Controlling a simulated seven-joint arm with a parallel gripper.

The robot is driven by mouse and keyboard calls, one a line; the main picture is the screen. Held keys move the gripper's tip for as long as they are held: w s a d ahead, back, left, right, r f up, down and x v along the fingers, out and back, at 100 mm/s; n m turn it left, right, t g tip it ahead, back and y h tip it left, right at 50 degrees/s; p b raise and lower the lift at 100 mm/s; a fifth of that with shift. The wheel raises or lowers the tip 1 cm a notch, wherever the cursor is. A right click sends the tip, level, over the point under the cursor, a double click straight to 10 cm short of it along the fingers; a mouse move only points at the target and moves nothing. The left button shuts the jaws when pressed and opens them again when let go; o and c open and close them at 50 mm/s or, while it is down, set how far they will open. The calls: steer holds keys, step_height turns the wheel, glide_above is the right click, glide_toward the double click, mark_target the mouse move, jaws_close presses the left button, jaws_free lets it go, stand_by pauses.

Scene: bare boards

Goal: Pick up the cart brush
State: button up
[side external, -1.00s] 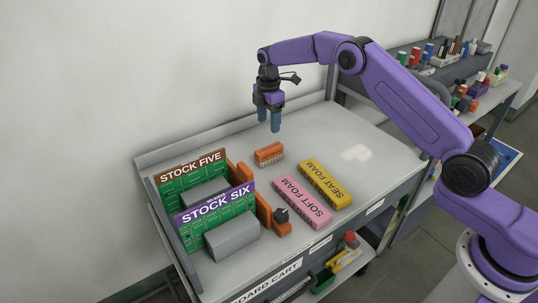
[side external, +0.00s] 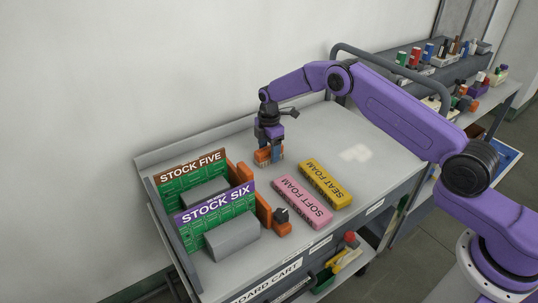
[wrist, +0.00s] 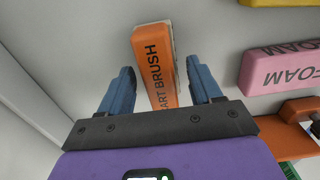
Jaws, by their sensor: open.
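The cart brush (side external: 262,156) is a small orange block lettered "ART BRUSH" in the wrist view (wrist: 152,55), with pale bristles along one side. It lies on the grey cart top (side external: 315,140). My gripper (side external: 269,156) is down at the brush in the side view. In the wrist view its blue fingers (wrist: 158,78) are open, one on each side of the orange block, with a gap visible on both sides. The near end of the brush is hidden behind the gripper's dark bar.
Pink "SOFT FOAM" (side external: 301,202) and yellow "SEAT FOAM" (side external: 325,183) blocks lie to the right. Green boards signed "STOCK FIVE" (side external: 190,166) and "STOCK SIX" (side external: 217,204) stand at left in a rack with orange posts (side external: 264,210). The wall is close behind.

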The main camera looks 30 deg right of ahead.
mark_target(269, 147)
steer(key=c, duration=1.1)
steer(key=shift+o, duration=0.2)
steer(key=shift+r, duration=0.4)
step_height(269, 147, up, 2)
steer(key=shift+r, duration=0.1)
steer(key=s+d+r, duration=0.1)
steer(key=s+r, duration=0.9)
steer(key=s, duration=0.4)
steer(key=shift+d, duration=0.35)
